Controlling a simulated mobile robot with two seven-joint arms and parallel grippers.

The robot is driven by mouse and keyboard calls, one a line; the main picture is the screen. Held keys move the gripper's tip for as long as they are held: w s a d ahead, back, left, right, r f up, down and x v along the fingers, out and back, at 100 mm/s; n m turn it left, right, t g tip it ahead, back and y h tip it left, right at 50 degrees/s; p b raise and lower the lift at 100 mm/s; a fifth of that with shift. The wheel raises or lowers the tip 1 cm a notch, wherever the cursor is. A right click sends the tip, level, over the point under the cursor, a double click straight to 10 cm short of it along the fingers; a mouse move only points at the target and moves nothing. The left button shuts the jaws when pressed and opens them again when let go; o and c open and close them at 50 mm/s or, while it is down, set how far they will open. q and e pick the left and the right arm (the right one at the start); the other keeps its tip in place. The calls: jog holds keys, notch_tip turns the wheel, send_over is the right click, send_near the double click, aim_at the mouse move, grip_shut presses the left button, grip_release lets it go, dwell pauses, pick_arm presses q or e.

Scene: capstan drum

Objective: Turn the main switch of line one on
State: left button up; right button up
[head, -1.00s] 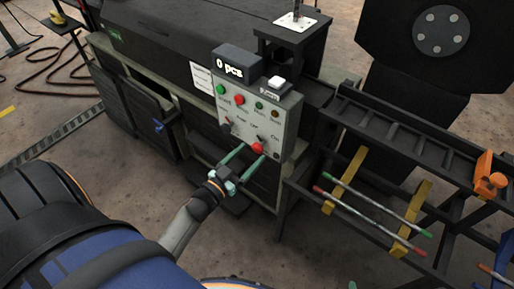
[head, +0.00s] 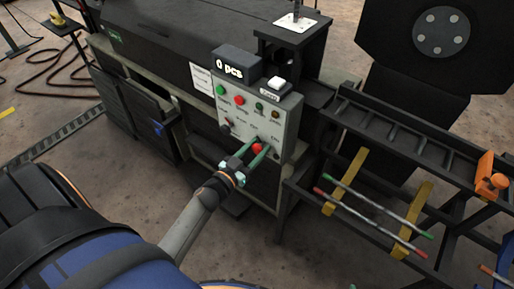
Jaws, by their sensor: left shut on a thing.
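A grey control panel (head: 278,125) on the front of the dark machine carries a red knob (head: 257,148) low down, with small lettering around it that is hard to read. My left gripper (head: 260,147) reaches the panel from below left, its two green fingers on either side of the red knob and shut on it. The fingers partly hide the knob, and I cannot tell its turn position. A black selector knob (head: 225,128) sits to its left. My right gripper is not in view.
Above on the panel are a green button (head: 220,90), a red button (head: 239,100) and small lamps. A counter display (head: 237,63) on top reads "0 pcs". A dark rack (head: 390,130) with yellow brackets and rods stands to the right.

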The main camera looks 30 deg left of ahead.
pick_arm(q)
grip_shut()
jog(key=shift+m, duration=0.4)
jog(key=m, duration=0.3)
jog(key=shift+d+m, duration=0.1)
jog(key=shift+m, duration=0.2)
jog(key=m, duration=0.5)
jog(key=shift+f+m+b, duration=0.2)
jog(key=shift+m+b, duration=0.1)
jog(key=shift+b, duration=0.1)
jog(key=m+b, duration=0.1)
jog(key=m, duration=0.3)
jog(key=shift+d, duration=0.1)
jog(key=m+b, duration=0.1)
jog(key=m, duration=0.2)
jog(key=shift+m, duration=0.5)
